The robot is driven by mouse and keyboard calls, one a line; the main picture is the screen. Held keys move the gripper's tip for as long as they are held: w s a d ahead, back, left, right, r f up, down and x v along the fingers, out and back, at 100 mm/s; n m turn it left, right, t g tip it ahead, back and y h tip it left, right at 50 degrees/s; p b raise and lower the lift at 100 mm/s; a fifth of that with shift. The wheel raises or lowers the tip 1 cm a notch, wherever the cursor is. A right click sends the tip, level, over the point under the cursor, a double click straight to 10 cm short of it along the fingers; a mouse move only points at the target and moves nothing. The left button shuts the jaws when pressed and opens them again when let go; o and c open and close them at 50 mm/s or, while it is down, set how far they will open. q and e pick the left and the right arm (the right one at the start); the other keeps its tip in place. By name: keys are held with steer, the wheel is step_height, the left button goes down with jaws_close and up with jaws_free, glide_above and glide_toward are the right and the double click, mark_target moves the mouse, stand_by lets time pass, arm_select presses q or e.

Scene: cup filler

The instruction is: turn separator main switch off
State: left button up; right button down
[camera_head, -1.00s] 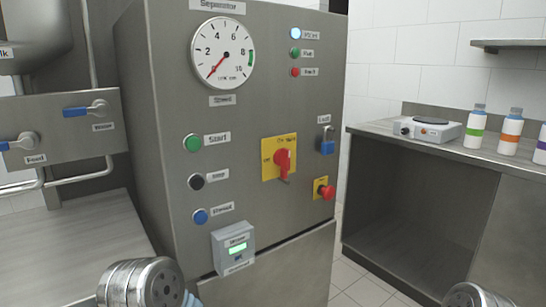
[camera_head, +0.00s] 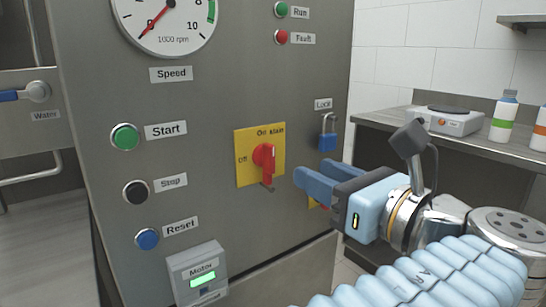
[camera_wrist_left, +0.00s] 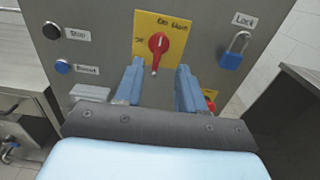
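The main switch is a red rotary knob (camera_head: 263,156) on a yellow plate (camera_head: 245,175) on the separator's steel panel. "Off" is printed left of the knob and "On" above it. Its narrow handle end points down in the head view. My left gripper (camera_head: 317,179) is to the right of the plate, its blue fingers apart and empty. In the left wrist view, the red knob (camera_wrist_left: 158,43) appears just beyond and between the fingertips (camera_wrist_left: 159,66), with no contact visible. My right gripper is not in view.
A blue padlock (camera_head: 327,141) hangs right of the switch. A yellow-backed red button (camera_head: 318,203) is partly hidden behind my left gripper. Start (camera_head: 125,137), Stop (camera_head: 136,193) and Reset (camera_head: 147,239) buttons line the left. A grey Motor box (camera_head: 197,270) juts out below.

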mark_target(273, 154)
arm_select(q)
steer(key=x, duration=1.1)
steer(key=shift+f, duration=0.1)
jaws_close()
